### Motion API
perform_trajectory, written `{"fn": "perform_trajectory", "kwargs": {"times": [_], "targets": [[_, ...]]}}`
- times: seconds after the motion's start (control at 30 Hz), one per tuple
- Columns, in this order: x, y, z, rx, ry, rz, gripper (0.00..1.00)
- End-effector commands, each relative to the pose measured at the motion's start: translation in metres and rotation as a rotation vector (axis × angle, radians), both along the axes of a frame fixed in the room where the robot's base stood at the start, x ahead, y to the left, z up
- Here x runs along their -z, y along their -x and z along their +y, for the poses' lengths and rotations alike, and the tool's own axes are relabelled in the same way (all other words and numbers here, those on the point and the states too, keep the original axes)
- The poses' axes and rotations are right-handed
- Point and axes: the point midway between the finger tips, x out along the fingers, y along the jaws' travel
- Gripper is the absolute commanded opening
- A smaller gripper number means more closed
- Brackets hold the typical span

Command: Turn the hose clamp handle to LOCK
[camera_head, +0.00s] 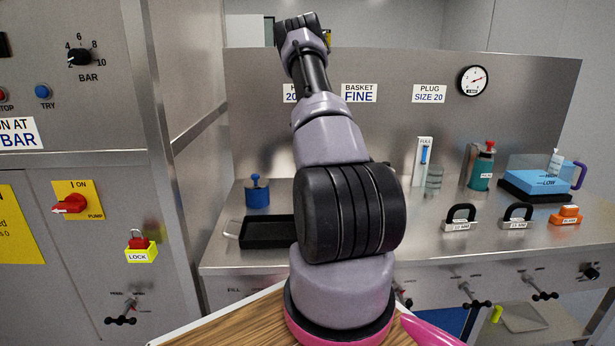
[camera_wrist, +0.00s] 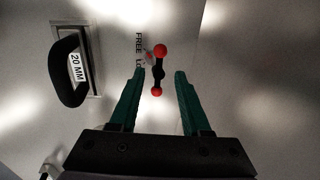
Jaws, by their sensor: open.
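The clamp handle (camera_wrist: 158,71) is a short black bar with a red ball at each end, seen in the wrist view. Its bar runs nearly top to bottom in the picture, tilted slightly. A sideways label (camera_wrist: 139,45) beside it reads FREE, then LO, with the rest hidden by a finger. A small reddish spot shows next to the handle, too small to make out. My gripper (camera_wrist: 160,73) is open, with one teal finger on each side of the handle. I cannot tell whether either finger touches it. In the head view my arm hides this area.
A black loop grip on a block marked 20 MM (camera_wrist: 77,68) stands left of my fingers in the wrist view. In the head view, the steel bench holds a black tray (camera_head: 268,232), a blue weight (camera_head: 257,192) and two black-handled blocks on the right. A steel cabinet stands left.

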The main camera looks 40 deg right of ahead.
Motion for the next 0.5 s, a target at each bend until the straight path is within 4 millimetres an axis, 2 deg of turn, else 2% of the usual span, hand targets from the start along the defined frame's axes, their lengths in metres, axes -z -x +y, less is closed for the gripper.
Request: {"fn": "perform_trajectory", "kwargs": {"times": [0.3, 0.5], "targets": [[0.058, -0.008, -0.005, -0.002, -0.003, 0.003, 0.47], [0.086, -0.014, -0.008, -0.002, -0.002, 0.001, 0.47]]}}
